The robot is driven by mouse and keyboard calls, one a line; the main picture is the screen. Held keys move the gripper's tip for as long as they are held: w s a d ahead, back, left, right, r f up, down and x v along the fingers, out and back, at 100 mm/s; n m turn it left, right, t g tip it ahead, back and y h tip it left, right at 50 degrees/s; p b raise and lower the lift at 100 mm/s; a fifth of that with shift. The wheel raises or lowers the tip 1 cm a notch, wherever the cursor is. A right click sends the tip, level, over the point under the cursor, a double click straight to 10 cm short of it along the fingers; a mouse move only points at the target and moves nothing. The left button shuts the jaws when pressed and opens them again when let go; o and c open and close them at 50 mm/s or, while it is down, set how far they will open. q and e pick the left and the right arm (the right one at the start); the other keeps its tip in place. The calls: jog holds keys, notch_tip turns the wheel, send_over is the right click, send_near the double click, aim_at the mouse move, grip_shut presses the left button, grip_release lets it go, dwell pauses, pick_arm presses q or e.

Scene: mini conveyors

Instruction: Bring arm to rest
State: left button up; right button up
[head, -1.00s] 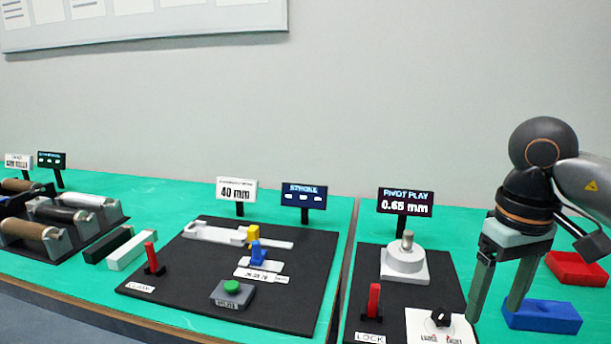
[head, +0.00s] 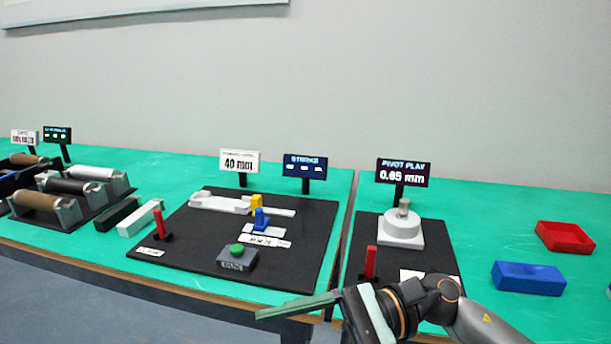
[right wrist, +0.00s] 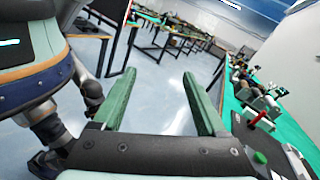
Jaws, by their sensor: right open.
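My right gripper (head: 300,305) is in front of the table's front edge in the head view, low at the bottom. Its fingers point left. In the right wrist view the gripper (right wrist: 162,95) shows two green fingers spread apart with nothing between them. The gripper is open and empty and touches no object. My right arm comes in from the bottom right and hides part of the right black board. My left gripper is not seen.
The black board (head: 190,250) holds a green button (head: 236,249) and a red lever (head: 159,224). The right board has a white pivot (head: 402,229) and a red lever (head: 370,262). A blue bin (head: 528,279) and red bin (head: 565,237) stand right. Rollers (head: 80,187) lie left.

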jog(key=w+d+f+m+t+y, duration=0.15)
jog(key=w+m+t+y, duration=0.4)
jog(key=m+t, duration=1.4)
jog(key=w+d+f+m+t+h, duration=0.15)
jog(key=d+f+m+h, duration=0.35)
jog(key=m, duration=0.6)
jog(key=w+d+f+m+t+h, duration=0.1)
jog(key=w+d+f+m+h, duration=0.15)
jog(key=f+m+h, duration=0.7)
jog(key=s+d+f+m+g+h, duration=0.3)
jog(key=s+d+f+m+g, duration=0.1)
jog(key=s+f+m, duration=0.6)
jog(key=s+d+f+m+g+h, duration=0.2)
jog(key=s+d+f+m+g, duration=0.15)
jog(key=s+f+m, duration=0.45)
pick_arm(q)
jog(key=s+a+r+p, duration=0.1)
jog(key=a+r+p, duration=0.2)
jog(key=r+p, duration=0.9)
jog(key=p, duration=0.4)
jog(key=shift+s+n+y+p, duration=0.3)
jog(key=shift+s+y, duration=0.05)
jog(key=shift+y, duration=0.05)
pick_arm(e)
notch_tip(320, 180, up, 10)
jog(key=w+d+m, duration=0.1)
jog(key=d, duration=0.1)
jog(key=shift+w+d+f+h, duration=0.15)
jog(key=shift+w+d+h, duration=0.1)
jog(key=shift+h, duration=0.15)
